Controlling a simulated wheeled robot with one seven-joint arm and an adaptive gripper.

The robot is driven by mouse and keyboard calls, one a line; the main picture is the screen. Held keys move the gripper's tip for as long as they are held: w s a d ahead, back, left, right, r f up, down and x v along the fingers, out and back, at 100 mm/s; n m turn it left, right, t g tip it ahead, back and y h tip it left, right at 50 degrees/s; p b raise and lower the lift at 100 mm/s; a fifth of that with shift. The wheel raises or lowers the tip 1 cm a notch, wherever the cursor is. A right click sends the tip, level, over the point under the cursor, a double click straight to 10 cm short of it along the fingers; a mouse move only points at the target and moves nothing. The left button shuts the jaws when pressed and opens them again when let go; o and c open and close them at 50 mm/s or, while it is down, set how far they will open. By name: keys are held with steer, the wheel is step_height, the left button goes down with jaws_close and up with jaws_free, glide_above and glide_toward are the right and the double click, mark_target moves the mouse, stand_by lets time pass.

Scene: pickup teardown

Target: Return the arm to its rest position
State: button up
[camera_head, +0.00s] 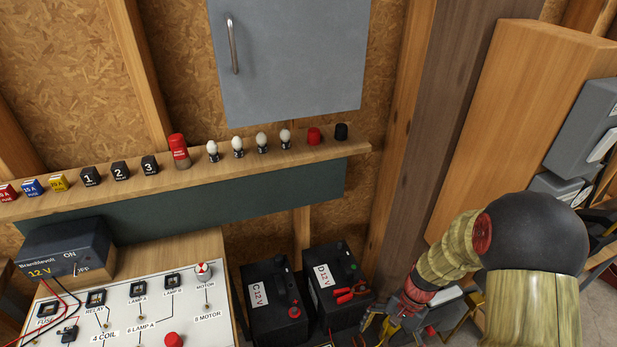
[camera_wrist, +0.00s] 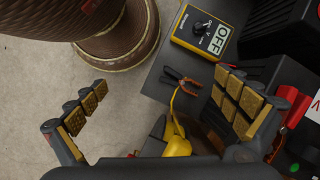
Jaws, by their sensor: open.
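My arm reaches in from the lower right in the head view, bent at a black joint. My gripper (camera_head: 385,322) is low in that view, just in front of the battery marked D. In the wrist view my gripper (camera_wrist: 163,95) has its two padded fingers wide apart, with nothing between them. A small clip (camera_wrist: 181,82) with orange and dark handles lies on a dark surface below, near the right finger and apart from it.
A yellow meter (camera_wrist: 210,28) reading OFF lies beside the clip. Batteries C (camera_head: 262,310) and D (camera_head: 330,262) stand by the test panel (camera_head: 130,310). A shelf (camera_head: 215,172) with bulbs and fuses runs behind, below a grey cabinet (camera_head: 290,65). A wooden post (camera_head: 425,130) stands right.

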steer(key=s+a+r+n+t+h, duration=0.1)
steer(key=s+r+n+t, duration=0.1)
steer(key=r, duration=1)
steer(key=s+a+r+n+t+h, duration=0.1)
steer(key=s+r+n+t, duration=0.2)
steer(key=r, duration=0.9)
steer(key=s+r+n+t+h, duration=0.1)
steer(key=s+r+n+t, duration=0.2)
steer(key=r, duration=0.9)
steer(key=shift+s+a+r+n, duration=0.35)
steer(key=shift+a+r+n, duration=0.05)
